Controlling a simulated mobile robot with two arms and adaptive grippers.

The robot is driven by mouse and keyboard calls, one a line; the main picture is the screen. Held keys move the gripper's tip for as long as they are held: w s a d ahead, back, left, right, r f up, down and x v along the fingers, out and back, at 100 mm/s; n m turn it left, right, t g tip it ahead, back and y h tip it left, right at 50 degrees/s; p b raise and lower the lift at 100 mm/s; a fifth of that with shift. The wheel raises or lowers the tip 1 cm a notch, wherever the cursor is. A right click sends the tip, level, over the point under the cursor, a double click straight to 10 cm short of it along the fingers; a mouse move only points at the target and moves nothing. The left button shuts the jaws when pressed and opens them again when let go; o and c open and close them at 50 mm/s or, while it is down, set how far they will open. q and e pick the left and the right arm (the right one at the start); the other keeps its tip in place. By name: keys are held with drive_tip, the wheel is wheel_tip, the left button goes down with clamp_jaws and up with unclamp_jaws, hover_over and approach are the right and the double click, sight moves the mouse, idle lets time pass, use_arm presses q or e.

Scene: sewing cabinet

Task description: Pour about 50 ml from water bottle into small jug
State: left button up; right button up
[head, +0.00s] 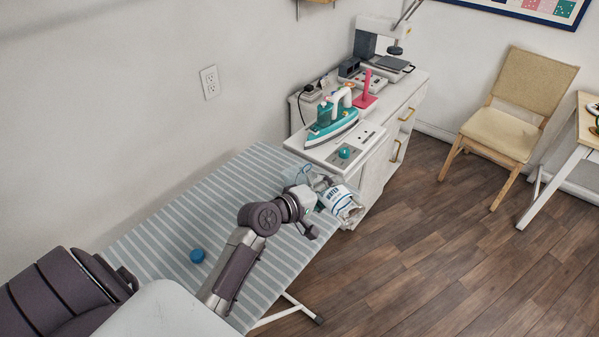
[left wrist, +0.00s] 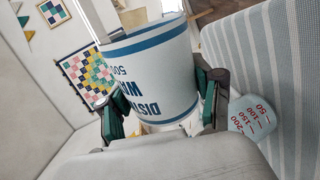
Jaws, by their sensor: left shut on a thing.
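My left gripper (head: 317,190) is shut around the white water bottle (head: 337,196), which has blue bands and dark lettering. The bottle is held tilted over the right edge of the ironing board. In the left wrist view the bottle (left wrist: 150,65) is between both fingers, its lettering upside down; its mouth is hidden. The small jug (left wrist: 251,115), pale with red volume marks, stands beside the right finger in that view. In the head view a pale translucent piece (head: 299,175) by the gripper looks like the jug, mostly hidden. The water level and any stream cannot be seen. My right gripper is not in view.
A blue round cap (head: 197,255) lies on the striped ironing board (head: 165,240). A teal iron (head: 332,117) stands on the white cabinet (head: 375,165) past the board's end. A wooden chair (head: 502,130) is farther right. Much of the board is clear.

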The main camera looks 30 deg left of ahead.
use_arm(q)
drive_tip(key=shift+r+n+p, duration=0.3)
drive_tip(key=shift+r+p, duration=0.05)
drive_tip(key=shift+p, duration=0.1)
idle(1.1)
drive_tip(key=f+b, duration=0.1)
drive_tip(key=b, duration=0.1)
drive_tip(key=f+m+b, duration=0.1)
drive_tip(key=b, duration=0.1)
drive_tip(key=f+m+b, duration=0.1)
drive_tip(key=f+b, duration=0.1)
drive_tip(key=shift+s+d+y, duration=0.15)
drive_tip(key=shift+d+y, duration=0.15)
drive_tip(key=shift+d, duration=0.05)
drive_tip(key=shift+f+m+t+b, duration=0.25)
drive_tip(key=shift+m+t+b, duration=0.05)
drive_tip(key=shift+m, duration=0.2)
drive_tip(key=shift+r+y, duration=0.15)
drive_tip(key=shift+y, duration=0.15)
drive_tip(key=shift+a+f+m, duration=0.15)
drive_tip(key=shift+f+m, duration=0.25)
drive_tip(key=shift+f, duration=0.05)
drive_tip(key=shift+a+r+m, duration=0.2)
drive_tip(key=shift+r+m, duration=0.1)
drive_tip(key=shift+r, duration=0.15)
drive_tip(key=shift+w+f, duration=0.1)
drive_tip(key=shift+w, duration=0.1)
